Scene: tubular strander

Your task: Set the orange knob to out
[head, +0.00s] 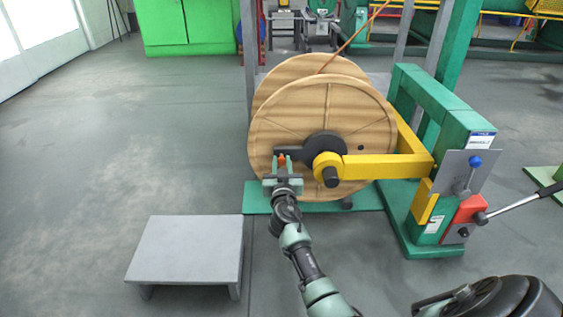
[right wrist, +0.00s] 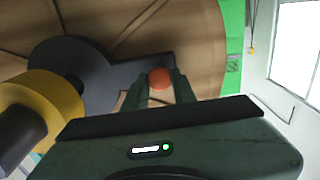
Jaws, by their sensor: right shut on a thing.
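The orange knob (head: 282,159) sits at the left end of a dark grey arm plate (head: 325,146) on the front face of the wooden reel (head: 300,105). My right gripper (head: 283,166) is shut on the knob, with one finger on each side. In the right wrist view the round orange knob (right wrist: 160,78) shows between the two green fingertips (right wrist: 161,90), at the end of the dark plate (right wrist: 85,75). Whether the knob is in or out cannot be told. My left gripper is not in view.
A yellow arm (head: 385,166) reaches from the green stand (head: 430,105) to the reel's hub. A blue-knobbed lever (head: 475,162) and a red block (head: 466,212) with a long handle are at right. A low grey platform (head: 188,248) stands left of my arm. The left floor is clear.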

